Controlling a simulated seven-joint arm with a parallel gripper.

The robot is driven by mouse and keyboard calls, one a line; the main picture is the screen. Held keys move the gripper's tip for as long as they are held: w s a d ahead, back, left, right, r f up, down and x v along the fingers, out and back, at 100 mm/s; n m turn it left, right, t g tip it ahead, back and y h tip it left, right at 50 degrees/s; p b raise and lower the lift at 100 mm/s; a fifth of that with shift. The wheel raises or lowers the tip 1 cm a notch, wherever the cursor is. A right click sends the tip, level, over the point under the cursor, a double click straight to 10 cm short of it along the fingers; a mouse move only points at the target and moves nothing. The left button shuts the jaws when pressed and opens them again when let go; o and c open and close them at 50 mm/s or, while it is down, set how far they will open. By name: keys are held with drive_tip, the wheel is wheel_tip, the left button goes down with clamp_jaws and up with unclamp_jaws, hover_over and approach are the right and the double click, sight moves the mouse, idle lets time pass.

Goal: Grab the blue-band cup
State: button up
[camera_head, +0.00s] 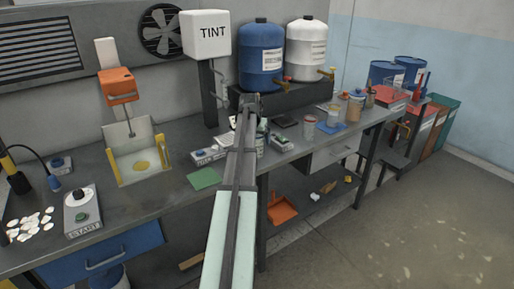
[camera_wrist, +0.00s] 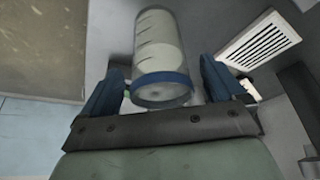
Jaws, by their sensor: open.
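The blue-band cup (camera_wrist: 160,45) is a pale, see-through cylinder with dark marks along its side and a blue ring (camera_wrist: 162,78) at the end nearer my gripper. It fills the middle of the wrist view. My gripper (camera_wrist: 162,66) is open, with one blue finger on each side of the cup; gaps show between fingers and cup, so it does not look clamped. In the head view my gripper (camera_head: 247,104) is over the bench in front of the dark stand, seen from behind along my arm. I cannot make out the blue-band cup there; my arm may hide it.
The bench (camera_head: 165,190) holds a yellow-sided tray (camera_head: 140,160), a green sheet (camera_head: 203,178) and a START box (camera_head: 82,210). A blue tank (camera_head: 261,58) and a white tank (camera_head: 306,45) stand behind my gripper. Small containers (camera_head: 333,115) stand to the right.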

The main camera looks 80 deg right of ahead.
drive_tip(key=shift+d+f, duration=0.25)
drive_tip(key=shift+f, duration=0.35)
drive_tip(key=c, duration=1.2)
